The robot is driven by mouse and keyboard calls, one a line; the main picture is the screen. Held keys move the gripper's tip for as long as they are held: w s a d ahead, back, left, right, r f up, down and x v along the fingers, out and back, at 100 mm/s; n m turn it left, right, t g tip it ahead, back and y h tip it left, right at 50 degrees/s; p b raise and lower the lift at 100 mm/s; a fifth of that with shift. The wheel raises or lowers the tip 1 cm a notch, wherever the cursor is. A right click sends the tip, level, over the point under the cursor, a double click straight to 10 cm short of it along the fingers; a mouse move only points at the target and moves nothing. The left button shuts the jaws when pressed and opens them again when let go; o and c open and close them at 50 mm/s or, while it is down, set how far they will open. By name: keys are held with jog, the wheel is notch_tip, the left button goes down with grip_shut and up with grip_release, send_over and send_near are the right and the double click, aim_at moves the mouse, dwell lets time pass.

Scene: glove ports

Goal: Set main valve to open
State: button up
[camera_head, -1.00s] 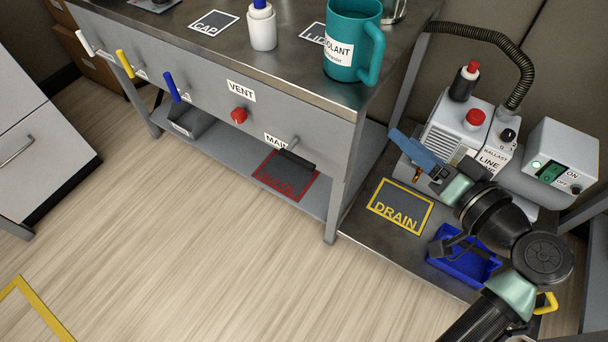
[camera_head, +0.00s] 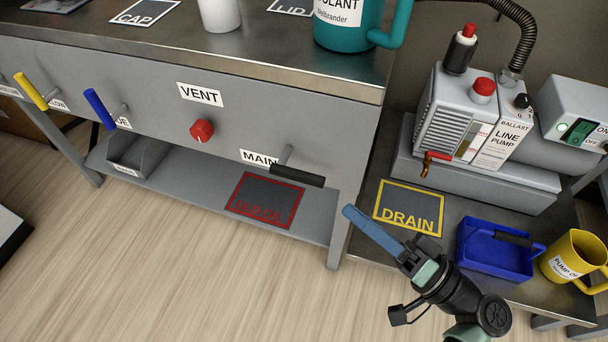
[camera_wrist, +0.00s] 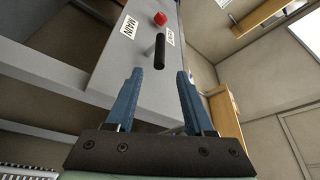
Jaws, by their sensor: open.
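The main valve is a black lever handle (camera_head: 297,176) on a metal stem, on the bench's grey front panel beside the MAIN label (camera_head: 260,158). In the head view the handle lies nearly level, pointing right. It also shows in the wrist view as a black bar (camera_wrist: 160,51), ahead of my gripper and between the lines of its fingers. My gripper (camera_head: 352,217) has blue fingers and is below and right of the handle, apart from it. In the wrist view the two fingers (camera_wrist: 157,75) are spread with nothing between them.
A red VENT knob (camera_head: 202,130) sits left of the lever, with blue (camera_head: 99,108) and yellow (camera_head: 30,91) levers further left. A table leg (camera_head: 340,235) stands near my fingers. A blue tray (camera_head: 487,262) and yellow mug (camera_head: 574,257) stand on the right shelf. Floor in front is clear.

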aim_at(309, 176)
jog(key=b+x, duration=0.2)
jog(key=x, duration=0.7)
jog(key=shift+w+a+r, duration=0.15)
jog(key=shift+w+a, duration=0.05)
jog(key=shift+a, duration=0.15)
grip_shut()
dwell(0.9)
